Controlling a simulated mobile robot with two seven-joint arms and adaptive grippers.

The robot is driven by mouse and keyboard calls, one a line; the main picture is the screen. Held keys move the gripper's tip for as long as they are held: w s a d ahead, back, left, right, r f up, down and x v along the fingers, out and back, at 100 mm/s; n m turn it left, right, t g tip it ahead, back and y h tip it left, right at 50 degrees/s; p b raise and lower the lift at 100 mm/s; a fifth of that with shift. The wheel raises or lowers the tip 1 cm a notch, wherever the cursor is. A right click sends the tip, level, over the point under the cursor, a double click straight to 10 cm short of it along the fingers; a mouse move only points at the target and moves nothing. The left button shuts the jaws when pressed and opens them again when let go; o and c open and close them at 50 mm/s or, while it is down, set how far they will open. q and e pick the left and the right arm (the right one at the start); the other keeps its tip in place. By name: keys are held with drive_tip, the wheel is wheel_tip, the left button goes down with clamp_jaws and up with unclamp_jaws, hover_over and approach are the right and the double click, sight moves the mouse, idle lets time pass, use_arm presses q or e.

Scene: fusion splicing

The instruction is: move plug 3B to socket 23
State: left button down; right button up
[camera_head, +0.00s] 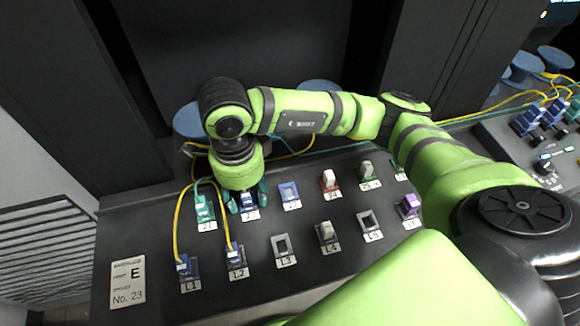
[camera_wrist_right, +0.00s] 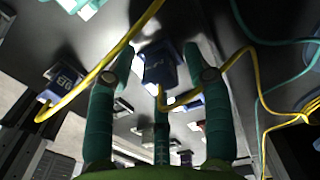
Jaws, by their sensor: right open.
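My right gripper (camera_head: 247,198) points down over the upper row of the panel, at the socket labelled 22. In the right wrist view its green fingers (camera_wrist_right: 160,80) are apart, on either side of a blue plug (camera_wrist_right: 157,68) with a yellow cable. That plug also shows between the fingertips in the head view (camera_head: 249,203); I cannot tell whether they touch it, and I cannot read a 3B mark. Socket 23 (camera_head: 289,193), just right of it, has a blue-grey frame and looks empty. My left gripper is not in view.
A green plug (camera_head: 203,208) sits at 21, left of the gripper. Blue plugs with yellow cables sit at L1 (camera_head: 184,266) and L2 (camera_head: 235,254). Socket L3 (camera_head: 281,246) looks empty. Loose yellow and green cables run behind the gripper.

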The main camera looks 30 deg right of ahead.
sight(244, 192)
idle(0.3)
clamp_jaws()
drive_tip(key=shift+r, duration=0.1)
drive_tip(key=shift+r+p, duration=1.65)
drive_tip(key=shift+r, duration=1.3)
